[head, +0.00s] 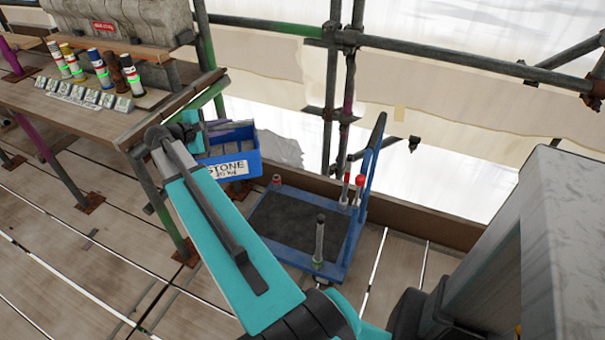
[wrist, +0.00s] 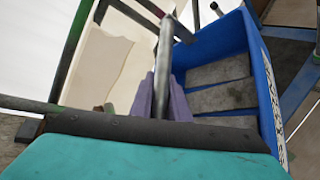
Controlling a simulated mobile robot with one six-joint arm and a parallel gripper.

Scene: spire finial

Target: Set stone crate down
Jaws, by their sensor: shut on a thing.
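The stone crate (head: 228,167) is a blue open-topped box with a white label reading STONE and grey blocks inside. In the head view it appears held in the air beside the bench, above and behind the left end of the cart. In the wrist view the crate (wrist: 264,75) fills the right side, its grey blocks showing. My gripper (wrist: 165,95) is shut on the crate at its near side; the exact grip point is partly hidden by my own wrist. In the head view my teal arm covers part of the crate's left side.
A blue cart (head: 350,235) with a dark, bare deck (head: 295,222) stands below and right of the crate, with upright posts and a tall handle. A wooden bench (head: 60,105) at left bears several tubes and small blocks. Scaffold poles (head: 335,100) stand behind.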

